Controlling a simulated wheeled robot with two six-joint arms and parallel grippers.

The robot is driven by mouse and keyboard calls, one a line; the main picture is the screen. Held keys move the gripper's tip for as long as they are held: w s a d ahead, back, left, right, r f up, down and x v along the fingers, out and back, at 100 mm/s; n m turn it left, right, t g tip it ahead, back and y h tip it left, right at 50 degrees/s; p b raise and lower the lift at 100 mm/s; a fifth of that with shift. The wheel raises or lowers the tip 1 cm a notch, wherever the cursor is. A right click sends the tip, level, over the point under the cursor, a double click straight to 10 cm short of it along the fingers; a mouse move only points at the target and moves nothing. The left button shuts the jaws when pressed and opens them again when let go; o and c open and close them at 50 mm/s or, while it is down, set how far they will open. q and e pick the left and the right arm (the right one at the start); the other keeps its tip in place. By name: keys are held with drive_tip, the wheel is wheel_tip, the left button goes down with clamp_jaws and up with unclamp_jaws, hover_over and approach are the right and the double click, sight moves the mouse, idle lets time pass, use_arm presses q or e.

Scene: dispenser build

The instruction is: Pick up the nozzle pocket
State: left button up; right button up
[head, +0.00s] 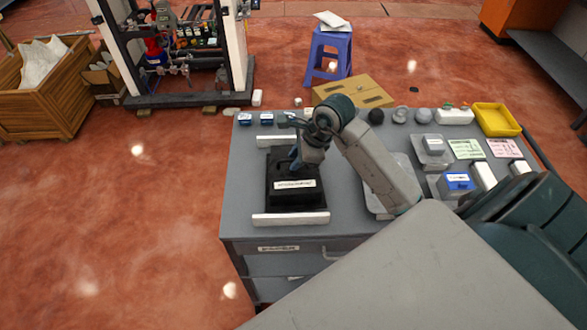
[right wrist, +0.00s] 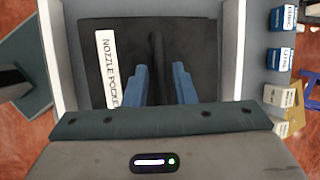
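The nozzle pocket (head: 290,201) is a black block with a white label, on the left part of the grey workbench. In the right wrist view its dark top (right wrist: 200,40) fills the middle, with the label reading NOZZLE POCKET at left. My right gripper (head: 295,160) is over its far part, pointing down. In the right wrist view the blue fingers (right wrist: 163,82) stand apart on either side of a narrow dark upright bar on the pocket, with gaps visible. Fingertip contact and height cannot be told. My left gripper is not in view.
White rails (head: 291,219) lie on the near and far sides of the pocket. Small labelled boxes (head: 245,118) line the bench's back edge. A yellow tray (head: 494,120), cards and a blue box (head: 456,182) are at right.

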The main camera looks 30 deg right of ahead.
clamp_jaws()
idle(1.2)
